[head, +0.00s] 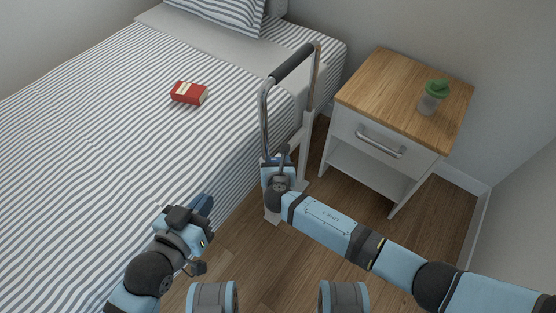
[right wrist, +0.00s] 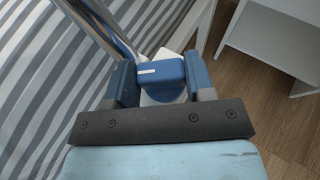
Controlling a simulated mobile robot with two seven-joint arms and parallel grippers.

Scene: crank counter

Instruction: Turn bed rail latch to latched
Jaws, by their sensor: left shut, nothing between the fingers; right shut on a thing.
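The bed rail (head: 264,112) is a silver tube loop with a black grip (head: 293,63), standing upright at the bedside. Its latch shows in the right wrist view as a blue block-like knob (right wrist: 163,73) with a short white mark, on a pale mount. My right gripper (head: 278,158) is at the lower near end of the rail. In the right wrist view its two fingers (right wrist: 161,82) are shut on the knob, one on each side. The head view mostly hides the latch behind this gripper. My left gripper (head: 203,206) is shut and empty over the near edge of the bed.
Wooden floor (head: 262,262) is clear in front.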

